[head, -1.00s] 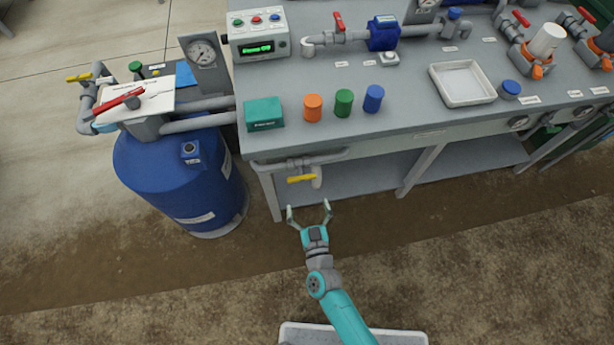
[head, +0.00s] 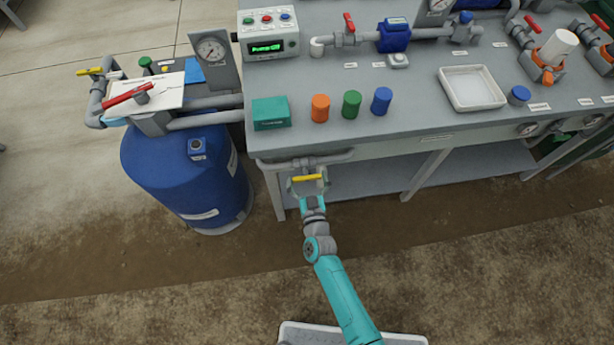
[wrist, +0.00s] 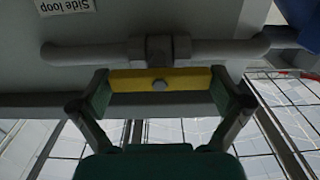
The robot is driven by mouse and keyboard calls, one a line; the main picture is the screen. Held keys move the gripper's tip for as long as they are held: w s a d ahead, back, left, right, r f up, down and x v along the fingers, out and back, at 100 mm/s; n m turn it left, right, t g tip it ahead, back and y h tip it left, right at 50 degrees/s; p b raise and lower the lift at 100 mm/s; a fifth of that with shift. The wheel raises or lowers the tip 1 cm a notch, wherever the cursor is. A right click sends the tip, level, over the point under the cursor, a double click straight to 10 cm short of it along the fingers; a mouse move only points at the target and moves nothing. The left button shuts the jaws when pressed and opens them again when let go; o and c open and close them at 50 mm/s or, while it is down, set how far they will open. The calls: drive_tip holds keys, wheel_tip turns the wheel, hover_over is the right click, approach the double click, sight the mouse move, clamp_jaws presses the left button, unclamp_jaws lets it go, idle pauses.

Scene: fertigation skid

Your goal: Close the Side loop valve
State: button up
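The Side loop valve has a yellow lever handle (head: 307,178) on a grey pipe (head: 305,161) under the bench's front edge, at its left end. In the wrist view the yellow handle (wrist: 160,80) lies parallel to the grey pipe (wrist: 210,50), with a round bolt at its middle. My gripper (head: 308,188) is open, with its fingers around the handle. In the wrist view my gripper (wrist: 163,98) has one finger near each end of the handle; whether they touch it I cannot tell. A "Side loop" label (wrist: 66,5) shows upside down.
A blue tank (head: 187,175) stands left of the bench (head: 420,100). A teal box (head: 270,113) and orange, green and blue cylinders stand on the bench top above the valve. A lower shelf (head: 370,180) is right of my gripper. The floor in front is clear.

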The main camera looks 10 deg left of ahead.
drive_tip(key=c, duration=0.7)
drive_tip(key=shift+m, duration=0.4)
drive_tip(key=m, duration=0.4)
drive_tip(key=shift+d, duration=0.1)
drive_tip(key=m, duration=0.9)
drive_tip(key=shift+d+f, duration=0.1)
drive_tip(key=shift+f, duration=0.05)
drive_tip(key=m, duration=0.4)
drive_tip(key=shift+f+m, duration=0.1)
drive_tip(key=shift+m, duration=0.2)
